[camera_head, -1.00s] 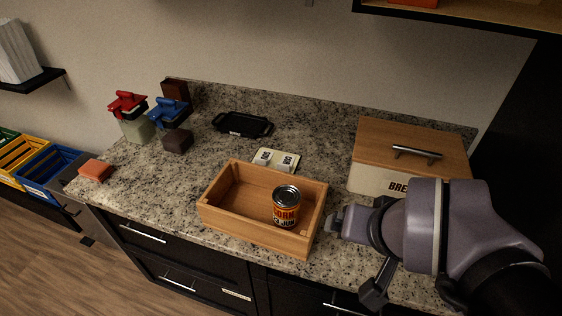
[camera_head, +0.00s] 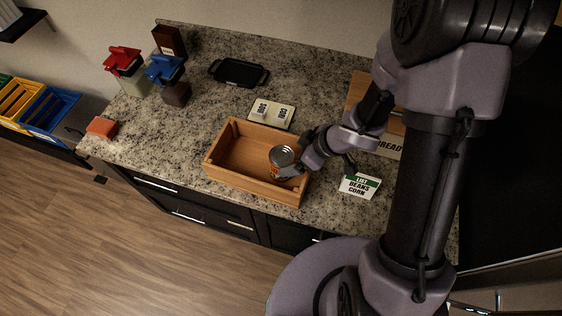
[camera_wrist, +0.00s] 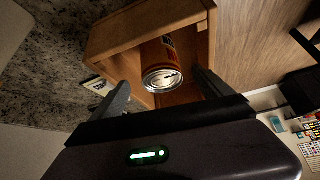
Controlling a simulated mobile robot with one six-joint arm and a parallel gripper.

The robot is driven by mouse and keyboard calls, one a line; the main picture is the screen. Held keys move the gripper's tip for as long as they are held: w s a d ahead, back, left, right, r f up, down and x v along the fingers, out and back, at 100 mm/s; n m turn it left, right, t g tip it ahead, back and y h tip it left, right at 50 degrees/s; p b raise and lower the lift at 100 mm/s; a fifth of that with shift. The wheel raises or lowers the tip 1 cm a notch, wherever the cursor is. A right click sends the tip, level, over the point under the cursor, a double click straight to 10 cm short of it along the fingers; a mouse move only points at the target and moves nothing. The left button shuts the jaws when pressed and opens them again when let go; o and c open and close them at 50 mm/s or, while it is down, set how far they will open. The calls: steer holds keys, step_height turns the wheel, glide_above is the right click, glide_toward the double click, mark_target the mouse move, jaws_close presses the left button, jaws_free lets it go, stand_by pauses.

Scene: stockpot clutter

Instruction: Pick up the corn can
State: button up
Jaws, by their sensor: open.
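The corn can (camera_head: 281,157) stands at the right end of the wooden box (camera_head: 222,143) on the counter. It has a silver lid and an orange label, most of which is hidden in the head view. In the wrist view the can (camera_wrist: 161,62) shows between the fingers, a little beyond their tips, inside the box (camera_wrist: 110,38). My gripper (camera_head: 296,167) is at the box's right side, close to the can. In the wrist view my gripper (camera_wrist: 160,82) is open, with nothing held between its fingers.
A list card (camera_head: 359,186) reading beans and corn lies right of the box. A small card (camera_head: 271,113) lies behind it. A bread box (camera_head: 388,146) stands partly behind my arm. A black tray (camera_head: 238,73), a dark block (camera_head: 176,94) and an orange sponge (camera_head: 102,127) are farther off.

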mark_target(289, 159)
steer(key=b+x, duration=0.1)
steer(key=x, duration=0.2)
steer(key=shift+f, duration=0.1)
steer(key=b+x, duration=0.2)
steer(key=x, duration=0.3)
steer(key=shift+f+b, duration=0.25)
steer(key=shift+b, duration=0.15)
steer(key=shift+d+r, duration=0.1)
steer(key=shift+c, duration=0.6)
jaws_close()
